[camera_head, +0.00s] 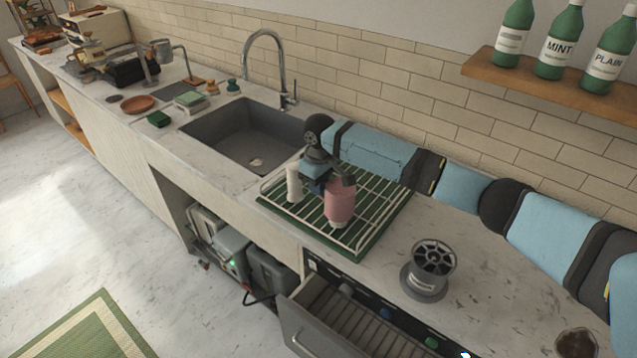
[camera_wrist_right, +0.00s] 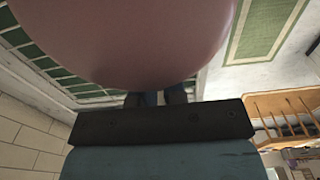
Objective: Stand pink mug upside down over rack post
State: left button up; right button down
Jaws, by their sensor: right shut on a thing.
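The pink mug (camera_head: 340,206) is over the right part of the rack in the head view. In the right wrist view the mug (camera_wrist_right: 140,40) fills the upper middle, very close to the camera. My right gripper (camera_head: 339,181) is shut on the mug; the fingers are largely hidden by it in the wrist view. The rack (camera_head: 378,219) has pale bars over a green base, beside the sink. A white upright cylinder (camera_head: 293,184), perhaps a post, stands at its left, apart from the mug. I cannot tell whether the mug touches the rack. My left gripper is not in view.
The grey sink (camera_head: 235,135) with a tall faucet (camera_head: 268,45) lies left of the rack. A round dark-and-silver holder (camera_head: 428,268) stands on the counter at the right. An open drawer (camera_head: 335,325) juts out below. Bottles (camera_head: 558,45) stand on a wall shelf.

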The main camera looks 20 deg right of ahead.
jog(key=shift+f, duration=0.2)
dwell(0.5)
jog(key=c, duration=1.1)
grip_release()
